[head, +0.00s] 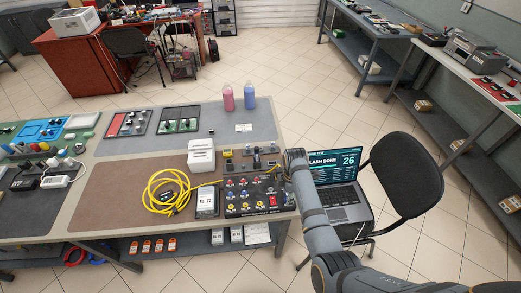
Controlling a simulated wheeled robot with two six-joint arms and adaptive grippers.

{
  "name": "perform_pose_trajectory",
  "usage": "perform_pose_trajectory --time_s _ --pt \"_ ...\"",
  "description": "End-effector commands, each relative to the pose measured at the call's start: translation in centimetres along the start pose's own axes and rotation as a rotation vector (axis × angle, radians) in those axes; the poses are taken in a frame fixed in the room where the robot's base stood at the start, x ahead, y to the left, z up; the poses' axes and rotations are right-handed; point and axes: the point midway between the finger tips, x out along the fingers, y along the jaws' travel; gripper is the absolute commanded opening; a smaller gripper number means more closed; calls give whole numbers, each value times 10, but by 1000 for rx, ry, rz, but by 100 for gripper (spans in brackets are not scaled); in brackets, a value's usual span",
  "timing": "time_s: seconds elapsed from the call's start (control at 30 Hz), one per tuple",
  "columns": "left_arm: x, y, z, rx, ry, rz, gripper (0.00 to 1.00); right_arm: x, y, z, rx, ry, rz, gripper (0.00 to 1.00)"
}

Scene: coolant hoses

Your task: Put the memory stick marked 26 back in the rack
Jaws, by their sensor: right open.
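My right arm comes in from the lower right, and its gripper (288,166) is over the right edge of the bench, beside the laptop (341,190). The jaws are open, but the fingers are small and partly hidden by my wrist. The laptop is open and its screen reads "FLASH DONE 26". I cannot make out a memory stick marked 26; it may be hidden by my gripper or too small. A row of small yellow, grey and dark pieces (228,154) stands left of my gripper; I cannot tell whether it is the rack. My left gripper is not in view.
A panel with coloured knobs (250,194) lies at the bench's front right. A coiled yellow cable (168,191), a labelled white box (206,201) and a white block (201,154) are left of it. Pink and blue bottles (228,98) stand behind. A black chair (404,175) is right of the laptop.

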Motion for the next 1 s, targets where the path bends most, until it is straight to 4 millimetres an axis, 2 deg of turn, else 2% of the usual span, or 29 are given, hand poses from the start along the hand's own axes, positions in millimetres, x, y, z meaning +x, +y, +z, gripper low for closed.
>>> perform_pose_trajectory --time_s 0.43,1.0 --pt "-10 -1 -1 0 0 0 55 -1 0 0 0 0 0 42" --pt "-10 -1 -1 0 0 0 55 0 0 0 0 0 0 42"
